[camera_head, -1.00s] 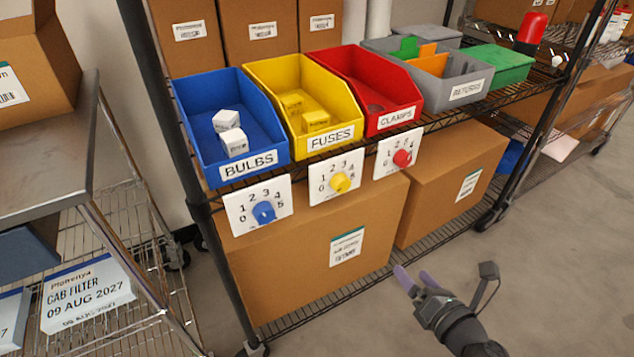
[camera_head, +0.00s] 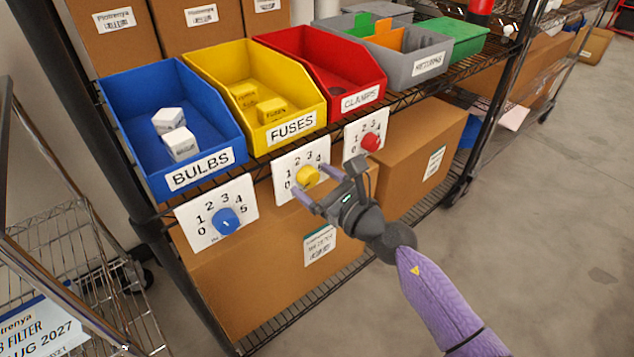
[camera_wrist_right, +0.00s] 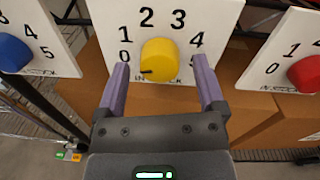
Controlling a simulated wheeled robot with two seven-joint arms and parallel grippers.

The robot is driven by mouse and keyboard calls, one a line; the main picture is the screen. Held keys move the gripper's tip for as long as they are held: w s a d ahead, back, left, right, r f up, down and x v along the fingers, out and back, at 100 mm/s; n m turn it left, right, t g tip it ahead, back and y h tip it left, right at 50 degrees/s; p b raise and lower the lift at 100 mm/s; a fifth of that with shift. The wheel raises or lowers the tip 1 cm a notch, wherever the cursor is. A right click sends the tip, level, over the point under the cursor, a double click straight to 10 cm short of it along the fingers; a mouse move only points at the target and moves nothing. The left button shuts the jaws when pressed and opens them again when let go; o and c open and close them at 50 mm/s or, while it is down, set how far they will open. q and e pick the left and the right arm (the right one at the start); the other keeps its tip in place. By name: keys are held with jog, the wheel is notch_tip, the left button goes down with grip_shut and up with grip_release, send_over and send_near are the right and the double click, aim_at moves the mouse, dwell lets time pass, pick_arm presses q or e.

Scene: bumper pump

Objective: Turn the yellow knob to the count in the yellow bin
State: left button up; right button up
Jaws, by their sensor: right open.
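The yellow knob (camera_head: 307,175) sits on a white dial plate (camera_head: 290,163) under the yellow bin (camera_head: 300,108), which is labelled FUSES. The dial's numbers run in an arc from 0; its 5 is hidden. In the right wrist view the yellow knob (camera_wrist_right: 159,58) has a dark mark at its lower left, toward the 0. Two yellow boxes (camera_head: 271,110) show inside the yellow bin. My right gripper (camera_head: 308,180) is open in front of the knob. In the wrist view its fingers stand either side of the knob, apart from it. My left gripper is not in view.
A blue knob (camera_head: 226,221) is on the left and a red knob (camera_head: 371,142) on the right, each on its own plate. The blue bin (camera_head: 150,105) holds two white boxes. Cardboard boxes (camera_head: 255,270) stand on the lower shelf. Open floor lies at the right.

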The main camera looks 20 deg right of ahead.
jog(key=shift+c, duration=1.4)
grip_shut()
